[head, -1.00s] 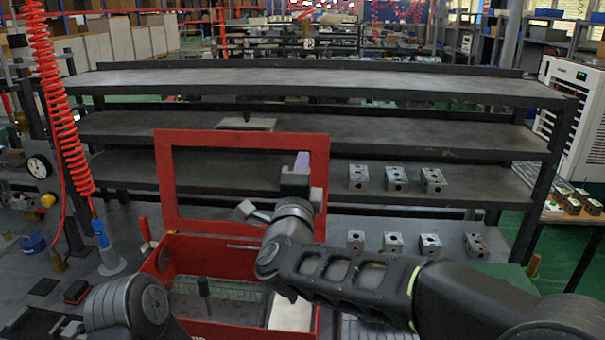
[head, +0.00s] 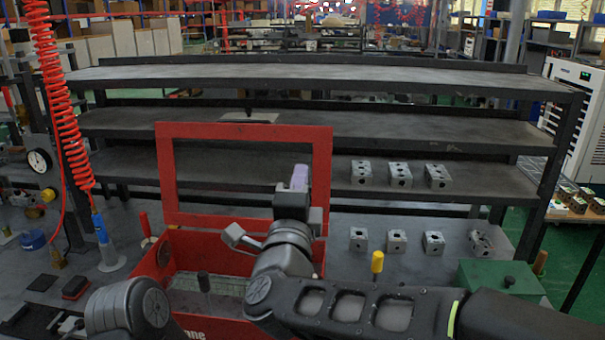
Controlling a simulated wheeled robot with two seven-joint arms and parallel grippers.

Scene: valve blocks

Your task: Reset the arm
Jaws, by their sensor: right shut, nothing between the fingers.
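My right arm comes in from the right, low across the front of the red case. My right gripper (head: 300,178) is raised in front of the right side of the case's open lid frame, with its fingers pointing up. The fingers are shut and nothing shows between them. My left arm shows only as a rounded dark joint at the lower left, and its gripper is out of view. The red case (head: 205,252) stands open on the bench, with its lid frame (head: 245,130) upright. My right arm hides part of the case's inside and right side.
Several metal valve blocks stand on the bench (head: 432,241) and on the lower shelf (head: 400,173) at the right. A green box (head: 490,280) and a yellow-handled tool (head: 377,263) are near my right forearm. A red coiled hose (head: 55,100) hangs at the left.

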